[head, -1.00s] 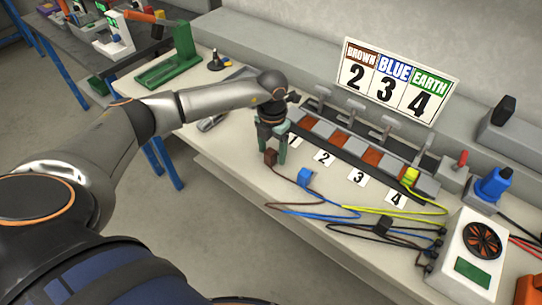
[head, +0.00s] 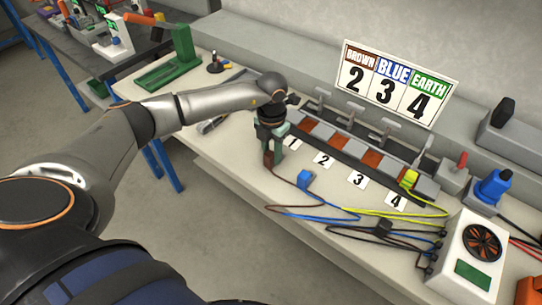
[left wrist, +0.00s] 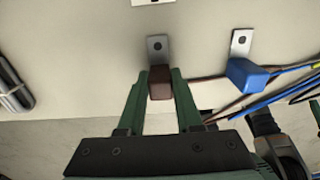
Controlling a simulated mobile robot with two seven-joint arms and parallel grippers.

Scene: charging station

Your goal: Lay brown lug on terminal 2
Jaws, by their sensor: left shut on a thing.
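My left gripper (head: 272,152) is shut on the brown lug (head: 268,160), low over the table in front of the terminal row's left end. In the left wrist view the brown lug (left wrist: 160,83) sits between the green fingers (left wrist: 160,95), its metal tongue pointing away from the gripper. I cannot tell whether it touches the table. Terminal 2 (head: 340,143) is in the row behind the number 2 label (head: 323,160), with no lug visible on it.
The blue lug (head: 305,179) lies on the table right of the brown lug. A yellow lug (head: 409,178) sits at terminal 4. Lever clamps (head: 354,113) stand behind the row. Cables (head: 330,213) run to a fan box (head: 470,250). A sign (head: 398,82) reads brown 2, blue 3, earth 4.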

